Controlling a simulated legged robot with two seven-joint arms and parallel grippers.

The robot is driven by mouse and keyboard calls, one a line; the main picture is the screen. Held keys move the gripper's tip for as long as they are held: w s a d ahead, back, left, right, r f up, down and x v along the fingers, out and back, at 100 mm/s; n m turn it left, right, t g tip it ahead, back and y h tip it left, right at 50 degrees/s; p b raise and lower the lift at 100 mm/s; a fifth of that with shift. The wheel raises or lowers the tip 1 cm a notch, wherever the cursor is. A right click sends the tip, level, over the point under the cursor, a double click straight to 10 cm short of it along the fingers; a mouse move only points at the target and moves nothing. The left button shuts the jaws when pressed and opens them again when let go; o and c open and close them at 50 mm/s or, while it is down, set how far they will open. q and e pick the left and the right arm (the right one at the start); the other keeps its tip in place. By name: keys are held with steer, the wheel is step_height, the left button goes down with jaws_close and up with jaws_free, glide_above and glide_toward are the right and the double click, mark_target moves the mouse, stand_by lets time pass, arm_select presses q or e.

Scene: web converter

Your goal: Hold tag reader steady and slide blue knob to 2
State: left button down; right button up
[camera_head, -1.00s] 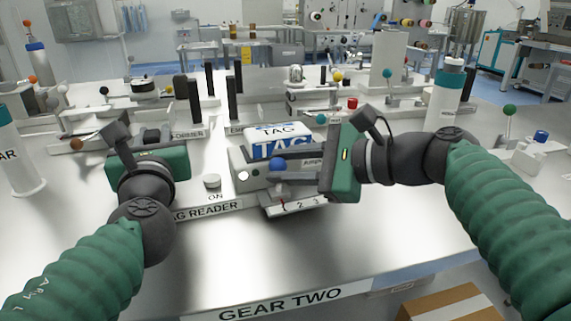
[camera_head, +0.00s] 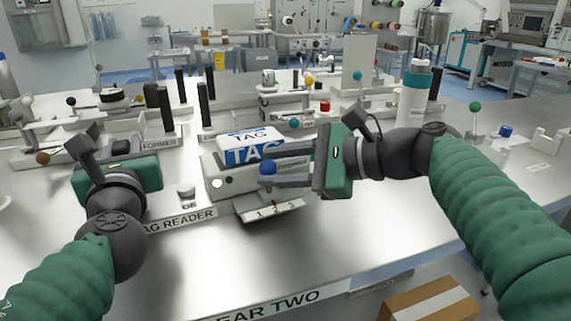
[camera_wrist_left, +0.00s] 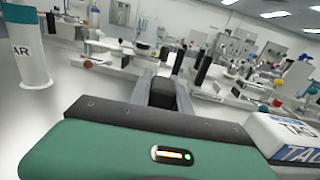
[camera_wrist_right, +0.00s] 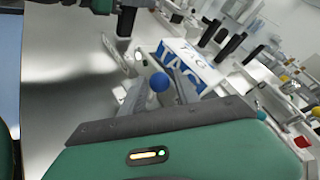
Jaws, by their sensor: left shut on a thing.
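The tag reader (camera_head: 213,176) is a pale box with a white and blue TAG pack (camera_head: 250,147) on top. Its blue knob (camera_head: 268,168) stands at the front, over a scale plate (camera_head: 282,212) marked 1, 2, 3. A small red pointer is close to the 2. My right gripper (camera_head: 277,182) reaches in from the right, its fingers at the knob, which also shows in the right wrist view (camera_wrist_right: 158,82). Whether they are closed is unclear. My left gripper (camera_wrist_left: 163,92), left of the reader, is shut on a dark block (camera_wrist_left: 161,93).
A white round button (camera_head: 186,190) stands between my left gripper and the reader. Black posts (camera_head: 207,98) rise behind the reader. A white and teal bottle (camera_head: 414,95) stands behind my right arm. The table front (camera_head: 230,270) is bare.

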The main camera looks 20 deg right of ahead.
arm_select(q)
steer(key=shift+w+f, duration=0.1)
steer(key=shift+f, duration=0.4)
arm_select(e)
steer(key=v, duration=1.2)
steer(key=shift+s, duration=0.15)
arm_select(q)
steer(key=shift+r, duration=0.3)
arm_select(e)
steer(key=shift+r, duration=0.2)
arm_select(q)
steer(key=c, duration=1.5)
jaws_free()
steer(key=shift+w, duration=0.1)
steer(key=o, duration=0.4)
steer(key=shift+w, duration=0.15)
steer(key=shift+r, duration=0.2)
arm_select(e)
steer(key=shift+w, duration=0.25)
